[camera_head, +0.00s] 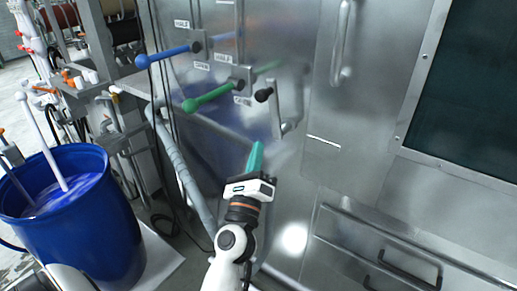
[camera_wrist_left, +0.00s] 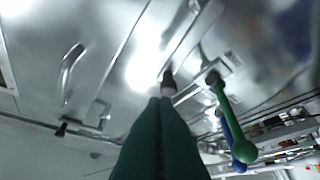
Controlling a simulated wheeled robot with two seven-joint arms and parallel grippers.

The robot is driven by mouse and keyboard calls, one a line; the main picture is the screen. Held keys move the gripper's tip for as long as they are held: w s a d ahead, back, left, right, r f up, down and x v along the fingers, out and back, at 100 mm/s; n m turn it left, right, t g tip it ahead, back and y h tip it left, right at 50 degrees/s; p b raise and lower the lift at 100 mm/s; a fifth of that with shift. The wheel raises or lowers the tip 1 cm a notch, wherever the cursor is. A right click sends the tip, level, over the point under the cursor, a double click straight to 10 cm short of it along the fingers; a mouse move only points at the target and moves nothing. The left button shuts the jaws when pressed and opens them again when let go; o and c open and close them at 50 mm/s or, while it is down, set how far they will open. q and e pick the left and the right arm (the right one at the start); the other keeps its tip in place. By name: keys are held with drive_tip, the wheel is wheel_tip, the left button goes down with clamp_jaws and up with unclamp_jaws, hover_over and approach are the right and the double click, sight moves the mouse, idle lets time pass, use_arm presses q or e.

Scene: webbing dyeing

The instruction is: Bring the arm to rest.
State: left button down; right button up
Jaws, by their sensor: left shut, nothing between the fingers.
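My left gripper (camera_head: 255,158) has teal fingers and is shut and empty. It is in front of the steel cabinet, below the green lever (camera_head: 207,97) and the black-knobbed crank handle (camera_head: 264,95), apart from both in the head view. In the left wrist view its closed fingers (camera_wrist_left: 160,103) point up the picture, with the black knob (camera_wrist_left: 168,77) just beyond the tips. The green lever (camera_wrist_left: 227,118) is to the right there, with the blue lever (camera_wrist_left: 232,130) partly behind it. My right gripper is not in view.
The blue lever (camera_head: 172,53) sticks out at upper left. A blue barrel (camera_head: 85,235) of liquid with a white stick (camera_head: 42,140) stands at lower left. A cabinet handle (camera_head: 341,45) and a drawer handle (camera_head: 408,271) are at right. Pipes and hoses run left of my arm.

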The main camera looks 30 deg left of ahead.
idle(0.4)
use_arm(q)
drive_tip(key=w+d+f+m+g+h, duration=0.2)
drive_tip(key=d+f+m+h, duration=0.15)
drive_tip(key=f+m, duration=0.6)
drive_tip(key=w+d+f+m+g+h, duration=0.3)
drive_tip(key=f+m, duration=0.4)
drive_tip(key=f, duration=0.6)
drive_tip(key=s+d+f+m+g+h, duration=0.1)
drive_tip(key=s+d+f+m+g, duration=0.15)
drive_tip(key=f+m, duration=0.4)
drive_tip(key=s+d+f+m+g+h, duration=0.1)
drive_tip(key=s+f+m, duration=0.2)
drive_tip(key=f, duration=0.7)
drive_tip(key=s+d+f+m+g+h, duration=0.1)
drive_tip(key=s+d+f+m, duration=0.2)
drive_tip(key=f, duration=0.5)
drive_tip(key=s+a+f+m+g, duration=0.2)
drive_tip(key=s+f+m+g, duration=0.5)
drive_tip(key=s+f+m, duration=0.85)
drive_tip(key=s+a+f+m+g, duration=0.2)
drive_tip(key=s+f+m, duration=0.1)
drive_tip(key=s, duration=0.8)
drive_tip(key=s+a+f+m+g+y, duration=0.1)
drive_tip(key=s+a+f+m+g, duration=0.1)
drive_tip(key=s, duration=0.8)
wheel_tip(320, 180, down, 3)
drive_tip(key=shift+s+a+r+m, duration=0.1)
drive_tip(key=shift+s+a+m, duration=0.25)
drive_tip(key=shift+a+m, duration=0.45)
